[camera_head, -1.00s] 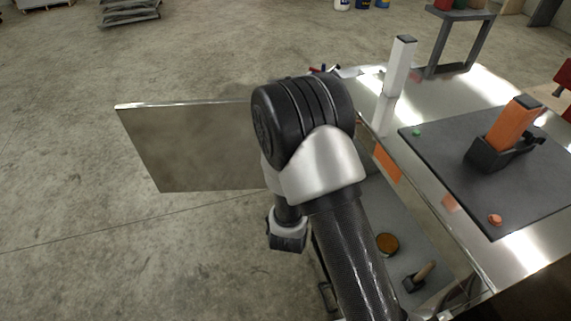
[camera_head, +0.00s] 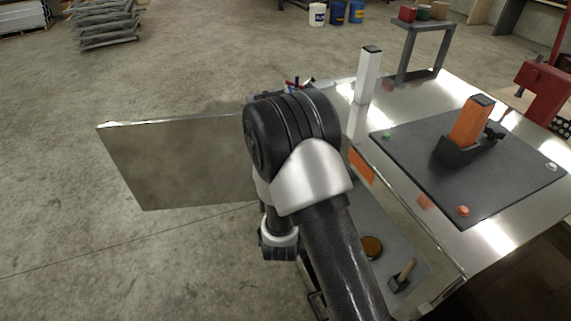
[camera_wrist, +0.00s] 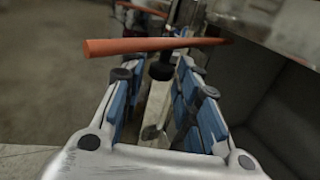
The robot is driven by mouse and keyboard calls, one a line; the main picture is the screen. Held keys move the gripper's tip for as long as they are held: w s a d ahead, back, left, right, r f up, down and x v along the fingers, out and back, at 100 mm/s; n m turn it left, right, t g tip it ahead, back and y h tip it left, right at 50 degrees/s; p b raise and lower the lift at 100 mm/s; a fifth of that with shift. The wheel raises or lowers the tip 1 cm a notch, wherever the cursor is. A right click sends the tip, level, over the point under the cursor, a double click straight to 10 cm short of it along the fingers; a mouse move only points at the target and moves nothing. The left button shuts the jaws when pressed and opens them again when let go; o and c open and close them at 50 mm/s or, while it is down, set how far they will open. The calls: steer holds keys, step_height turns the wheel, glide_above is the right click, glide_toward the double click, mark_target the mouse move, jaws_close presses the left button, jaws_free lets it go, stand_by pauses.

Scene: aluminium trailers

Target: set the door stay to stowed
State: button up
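My gripper (camera_wrist: 158,80) is open in the wrist view, with blue pads on both fingers. A thin orange-red rod (camera_wrist: 140,46) crosses in front of its fingertips; I cannot tell whether they touch. A black knob (camera_wrist: 161,70) and a pale bar (camera_wrist: 157,102) show between the fingers, not clearly held. In the head view my arm hides most of the gripper; only small blue and red bits show beyond it. A flat metal door panel (camera_head: 180,162) stands out to the left. Which part is the door stay, and its setting, I cannot tell for sure.
A metal trailer top holds a dark plate (camera_head: 500,180) with an orange lever (camera_head: 470,122) in a black bracket. A pale post (camera_head: 368,75) stands behind. A grey tray (camera_head: 400,240) with a brush-like tool (camera_head: 403,275) lies below. Open floor is at left.

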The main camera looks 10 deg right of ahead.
steer(key=v, duration=0.7)
steer(key=shift+s, duration=0.3)
steer(key=shift+a, duration=0.1)
